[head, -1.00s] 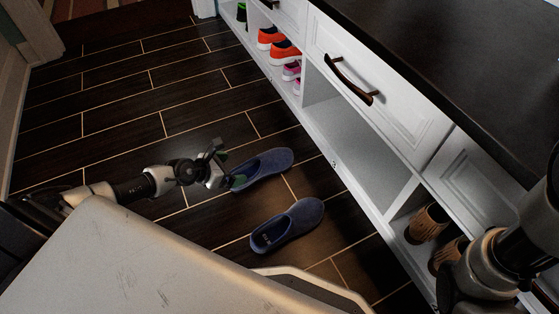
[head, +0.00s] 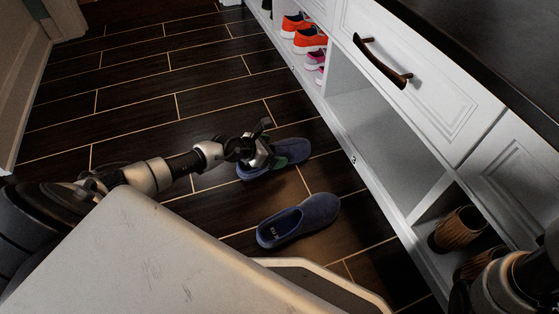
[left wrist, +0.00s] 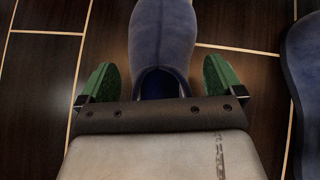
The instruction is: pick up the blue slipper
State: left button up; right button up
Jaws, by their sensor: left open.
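Two blue slippers lie on the dark floor. The farther slipper (head: 290,148) is partly hidden behind my left gripper (head: 268,158) in the head view. In the left wrist view this slipper (left wrist: 163,40) points away from me, and its heel opening lies between the two green finger pads of my left gripper (left wrist: 160,84). The gripper is open, with a gap on each side of the slipper. The nearer slipper (head: 298,220) lies apart, in front of the first one. It also shows at the right edge of the left wrist view (left wrist: 304,75). My right gripper is not visible.
A white cabinet (head: 380,140) with cubbies stands to the right. It holds orange shoes (head: 309,38), pink shoes (head: 314,62) and brown shoes (head: 458,228). A dark countertop (head: 470,40) tops it. The floor (head: 150,90) behind the slippers is clear.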

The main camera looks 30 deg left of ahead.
pick_arm(q)
jog(key=shift+w+f, duration=0.1)
jog(key=shift+w, duration=0.05)
jog(key=c, duration=1)
jog(key=shift+r, duration=0.2)
